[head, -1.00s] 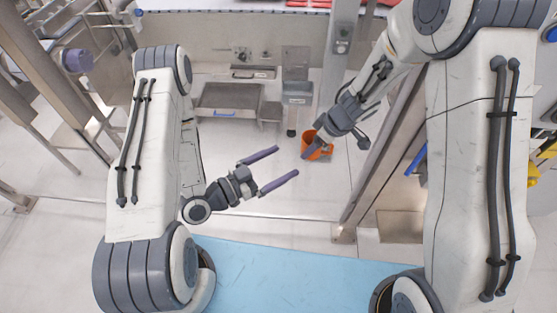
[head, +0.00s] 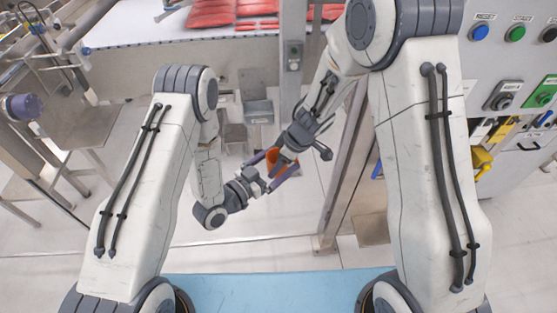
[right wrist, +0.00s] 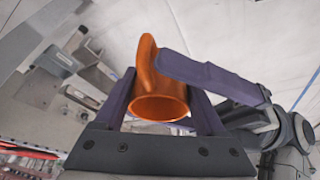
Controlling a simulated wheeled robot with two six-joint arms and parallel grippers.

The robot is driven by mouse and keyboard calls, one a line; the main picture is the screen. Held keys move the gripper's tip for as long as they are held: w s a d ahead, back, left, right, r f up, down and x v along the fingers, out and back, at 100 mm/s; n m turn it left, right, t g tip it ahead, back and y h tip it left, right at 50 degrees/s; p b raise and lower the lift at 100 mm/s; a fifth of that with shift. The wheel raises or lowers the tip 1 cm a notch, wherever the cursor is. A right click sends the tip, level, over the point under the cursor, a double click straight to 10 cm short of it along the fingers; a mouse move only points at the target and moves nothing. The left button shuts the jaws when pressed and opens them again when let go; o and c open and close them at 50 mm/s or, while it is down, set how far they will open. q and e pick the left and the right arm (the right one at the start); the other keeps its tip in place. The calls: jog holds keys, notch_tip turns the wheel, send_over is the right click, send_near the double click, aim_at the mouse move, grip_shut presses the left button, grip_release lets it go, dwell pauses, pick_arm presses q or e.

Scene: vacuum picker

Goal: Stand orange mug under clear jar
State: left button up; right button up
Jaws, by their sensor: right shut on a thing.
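The orange mug (head: 284,156) is held in the air near the middle of the head view, partly hidden by the grippers. My right gripper (head: 281,161) is shut on it. In the right wrist view the mug (right wrist: 160,107) sits between the purple fingers, its round rim facing the camera. My left gripper (head: 276,167) is open, its two fingers reaching from the left to either side of the mug. In the right wrist view one left finger (right wrist: 210,75) crosses beside the mug; whether it touches cannot be told. I see no clear jar.
Small grey metal bins (head: 258,111) stand behind the grippers. A metal post (head: 291,80) rises behind my right gripper. Red packs (head: 218,13) lie on a white surface at the back. A button panel (head: 497,62) is at the right. A light-blue surface (head: 270,290) is in front.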

pick_arm(q)
jog(key=c, duration=1.1)
jog(key=shift+d, duration=0.1)
jog(key=shift+c, duration=0.9)
pick_arm(e)
jog(key=o, duration=1.1)
pick_arm(q)
jog(key=shift+c, duration=0.7)
pick_arm(e)
jog(key=shift+o, duration=1.1)
